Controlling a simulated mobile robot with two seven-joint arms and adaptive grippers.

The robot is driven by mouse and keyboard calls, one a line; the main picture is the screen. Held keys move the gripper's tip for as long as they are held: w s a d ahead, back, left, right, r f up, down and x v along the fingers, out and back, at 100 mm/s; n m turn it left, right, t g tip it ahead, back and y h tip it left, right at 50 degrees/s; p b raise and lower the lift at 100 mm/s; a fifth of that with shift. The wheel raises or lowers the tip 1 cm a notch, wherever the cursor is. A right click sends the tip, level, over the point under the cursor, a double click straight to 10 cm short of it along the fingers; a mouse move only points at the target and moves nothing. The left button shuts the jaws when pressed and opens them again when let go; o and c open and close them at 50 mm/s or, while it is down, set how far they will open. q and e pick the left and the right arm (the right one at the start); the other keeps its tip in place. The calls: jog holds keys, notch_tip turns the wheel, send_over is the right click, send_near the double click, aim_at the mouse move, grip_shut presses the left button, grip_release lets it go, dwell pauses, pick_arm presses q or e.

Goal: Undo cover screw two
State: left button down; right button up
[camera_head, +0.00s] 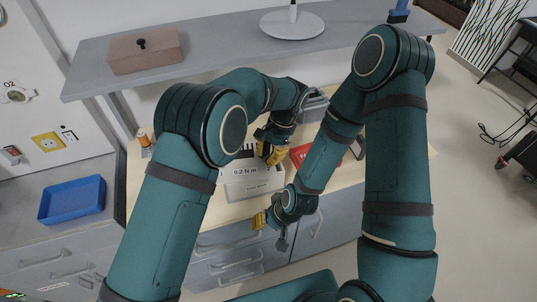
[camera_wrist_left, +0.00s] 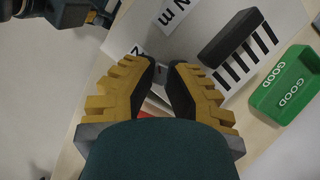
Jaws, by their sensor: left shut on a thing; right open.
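My left gripper (camera_head: 271,153) is over the workbench, at the white panel (camera_head: 250,185) marked "0.2 N m". In the left wrist view its yellow-toothed fingers (camera_wrist_left: 161,74) are closed together at the tips on a small grey thing (camera_wrist_left: 160,71), mostly hidden by the fingers. I cannot tell whether it is a tool or a screw. A grey surface with a black bar (camera_wrist_left: 230,38) and dark slots lies just beyond the fingertips. No cover screw can be clearly made out. My right gripper (camera_head: 262,220) is open, lower, in front of the bench's front edge.
A green bin (camera_wrist_left: 288,84) marked "GOOD" stands right of the slots in the wrist view. A red tray (camera_head: 301,154) lies right of my left gripper. A grey shelf (camera_head: 220,50) with a brownish box (camera_head: 145,55) spans the back. A blue tray (camera_head: 72,201) sits at left.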

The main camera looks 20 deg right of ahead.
pick_arm(q)
jog(key=shift+f+n, duration=0.1)
jog(key=shift+n, duration=0.2)
jog(key=c, duration=0.9)
grip_release()
jog(key=shift+o, duration=0.2)
